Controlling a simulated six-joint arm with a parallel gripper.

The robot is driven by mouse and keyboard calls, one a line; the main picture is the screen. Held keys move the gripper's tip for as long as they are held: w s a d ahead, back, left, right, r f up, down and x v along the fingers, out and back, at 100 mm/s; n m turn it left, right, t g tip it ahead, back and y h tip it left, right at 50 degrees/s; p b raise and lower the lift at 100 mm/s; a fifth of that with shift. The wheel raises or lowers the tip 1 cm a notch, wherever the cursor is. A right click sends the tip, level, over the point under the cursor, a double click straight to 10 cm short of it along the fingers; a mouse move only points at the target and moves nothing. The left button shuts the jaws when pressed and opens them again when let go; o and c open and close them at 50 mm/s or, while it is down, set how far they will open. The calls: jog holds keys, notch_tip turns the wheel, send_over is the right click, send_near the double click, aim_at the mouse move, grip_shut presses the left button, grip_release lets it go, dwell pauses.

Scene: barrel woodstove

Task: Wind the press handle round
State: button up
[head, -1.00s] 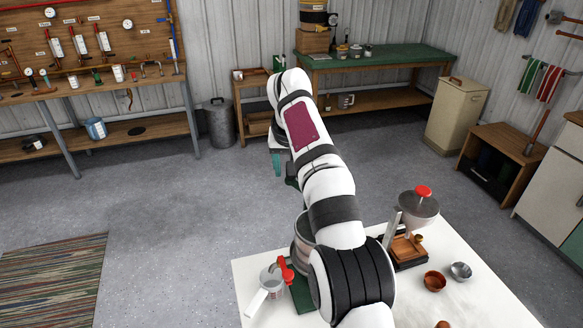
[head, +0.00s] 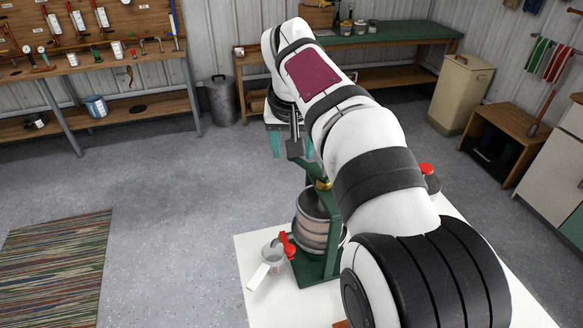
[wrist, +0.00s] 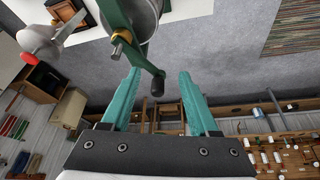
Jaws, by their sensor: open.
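The press stands on the white table, with a green frame (head: 318,265) and a round metal drum (head: 312,222). Its crank handle (head: 295,148) is at the top of the frame, between my fingers in the head view. In the wrist view the green crank arm (wrist: 137,50) runs toward me and ends in a dark grip (wrist: 158,86), which lies between the teal fingers with space on each side. My arm hides part of the press.
A red knob (head: 426,169) shows behind my arm, on the hopper (wrist: 40,38) seen in the wrist view.

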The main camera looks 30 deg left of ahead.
jog(key=s+d, duration=0.2)
jog(key=s, duration=0.3)
jog(key=shift+s+d, duration=0.25)
jog(key=shift+d, duration=0.15)
